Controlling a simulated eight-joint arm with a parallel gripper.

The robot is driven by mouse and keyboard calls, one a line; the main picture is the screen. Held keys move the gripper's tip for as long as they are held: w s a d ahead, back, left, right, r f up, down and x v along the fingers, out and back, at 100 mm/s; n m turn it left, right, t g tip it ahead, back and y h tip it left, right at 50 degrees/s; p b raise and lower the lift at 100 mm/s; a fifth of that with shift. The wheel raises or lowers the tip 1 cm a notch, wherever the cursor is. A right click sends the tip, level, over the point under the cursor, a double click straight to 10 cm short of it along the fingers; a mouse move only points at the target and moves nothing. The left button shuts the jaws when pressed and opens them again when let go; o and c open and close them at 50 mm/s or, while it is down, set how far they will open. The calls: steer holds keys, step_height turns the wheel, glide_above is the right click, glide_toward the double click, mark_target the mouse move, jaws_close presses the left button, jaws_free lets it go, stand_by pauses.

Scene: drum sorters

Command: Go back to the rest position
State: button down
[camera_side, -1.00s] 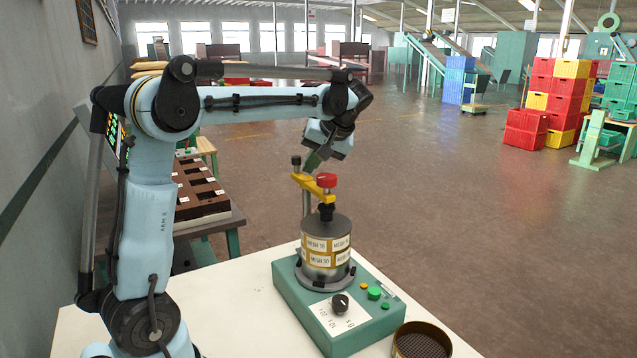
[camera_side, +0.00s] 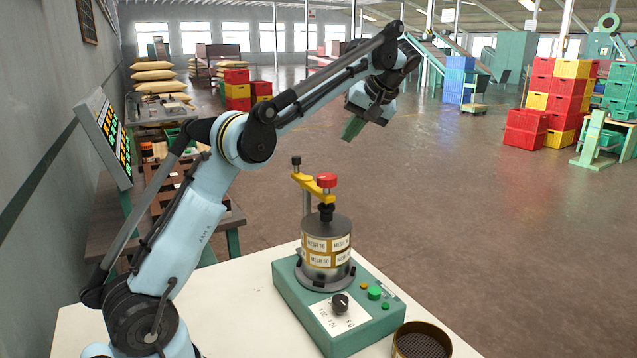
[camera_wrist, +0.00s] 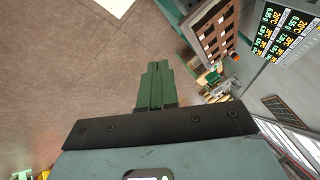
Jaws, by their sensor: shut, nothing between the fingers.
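My gripper (camera_side: 353,129) is up in the air above and to the right of the sieve stack, well clear of it. Its green fingers are together and empty; they also show in the wrist view (camera_wrist: 155,88). The sieve shaker (camera_side: 375,318) stands on the white table, with a green base, a dark knob and coloured buttons. On it sits the stack of labelled sieves (camera_side: 322,262), upright, under a yellow clamp arm (camera_side: 311,184) with a red knob on top.
A round sieve (camera_side: 421,342) sits on the white table (camera_side: 236,292) at the front right. A brown tray (camera_wrist: 212,35) stands on a bench behind my arm, beside a lit wall display (camera_side: 108,132). Colourful crates (camera_side: 552,100) are far back right. The air around my gripper is clear.

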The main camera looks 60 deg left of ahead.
steer(key=s+d+f+m+t+h, duration=0.2)
steer(key=s+d+m+t, duration=0.15)
steer(key=d, duration=0.25)
steer(key=s+d+f+m+t+h, duration=0.1)
steer(key=s+d+m+t+h, duration=0.1)
steer(key=d+m, duration=0.3)
steer(key=s+d+f+m+t+h, duration=0.1)
steer(key=s+d+f, duration=0.2)
steer(key=f, duration=0.1)
steer(key=s+d+f+m+t+h, duration=0.1)
steer(key=s+d+f, duration=0.2)
steer(key=s+f, duration=0.1)
steer(key=s+d+f+m+t+h, duration=0.1)
steer(key=s+d+f, duration=0.2)
steer(key=s+f, duration=0.1)
steer(key=shift+s+d+f+m+t, duration=0.1)
steer(key=shift+d+f+m+t, duration=0.1)
steer(key=shift+f, duration=0.25)
steer(key=shift+s+d+f+m+t, duration=0.1)
steer(key=shift+d+f+t, duration=0.1)
steer(key=shift+f, duration=0.25)
